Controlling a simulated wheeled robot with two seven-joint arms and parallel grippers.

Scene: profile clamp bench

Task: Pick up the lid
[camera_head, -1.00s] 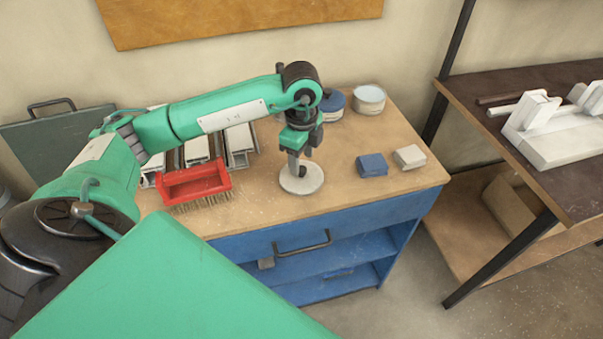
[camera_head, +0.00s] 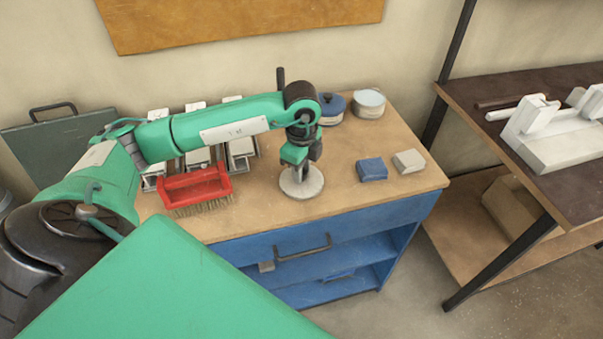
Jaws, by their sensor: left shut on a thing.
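The lid (camera_head: 312,187) is a pale grey round disc at the front middle of the wooden bench top. My left gripper (camera_head: 299,172) points down over its centre and is shut on the lid's middle; the grip itself is mostly hidden by the wrist and fingers. I cannot tell whether the lid is touching the bench or slightly above it. My right gripper is not in view.
A red brush (camera_head: 196,184) lies left of the lid, with pale metal profiles (camera_head: 241,147) behind it. A blue block (camera_head: 371,169) and a pale block (camera_head: 409,161) lie right. A blue-topped pot (camera_head: 332,108) and a pale pot (camera_head: 369,104) stand behind.

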